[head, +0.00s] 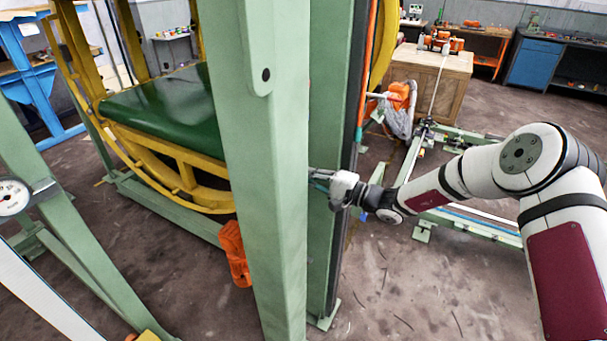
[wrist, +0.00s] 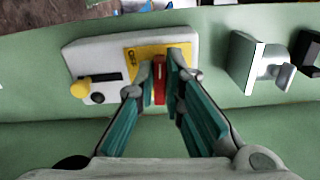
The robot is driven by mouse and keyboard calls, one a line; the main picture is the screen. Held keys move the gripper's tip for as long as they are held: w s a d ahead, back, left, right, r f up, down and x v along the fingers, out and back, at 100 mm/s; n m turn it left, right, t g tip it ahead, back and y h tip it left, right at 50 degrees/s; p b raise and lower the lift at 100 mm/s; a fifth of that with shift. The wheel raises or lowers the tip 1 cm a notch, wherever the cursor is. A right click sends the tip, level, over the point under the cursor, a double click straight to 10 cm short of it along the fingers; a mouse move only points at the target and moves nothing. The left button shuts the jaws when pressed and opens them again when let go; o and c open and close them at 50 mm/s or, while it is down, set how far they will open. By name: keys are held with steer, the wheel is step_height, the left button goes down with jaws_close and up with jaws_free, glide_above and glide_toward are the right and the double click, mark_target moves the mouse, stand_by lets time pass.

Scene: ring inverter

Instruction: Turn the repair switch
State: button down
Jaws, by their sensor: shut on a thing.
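In the wrist view the repair switch has a red handle (wrist: 159,88) in front of a yellow plate (wrist: 144,54). The plate is on a pale grey control box (wrist: 88,55) on a green beam. My gripper (wrist: 163,80) is shut on the red handle, with its fingertips on either side of it. In the head view my gripper (head: 322,177) reaches in from the right against the green post. Its fingertips and the switch are hidden there behind the post.
A yellow knob (wrist: 80,88) sticks out at the box's left end. A grey bracket (wrist: 262,65) stands to the right of the box. In the head view a large green post (head: 262,180) stands close to my gripper. The floor at lower right is open.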

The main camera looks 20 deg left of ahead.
steer(key=shift+s+f+n+p, duration=0.1)
steer(key=shift+n+p, duration=0.2)
steer(key=shift+n, duration=0.2)
steer(key=c, duration=1.7)
jaws_free()
steer(key=shift+d, duration=0.1)
steer(key=d, duration=0.8)
steer(key=s+d, duration=0.1)
steer(key=d, duration=0.2)
steer(key=shift+d, duration=0.4)
steer(key=shift+w, duration=0.1)
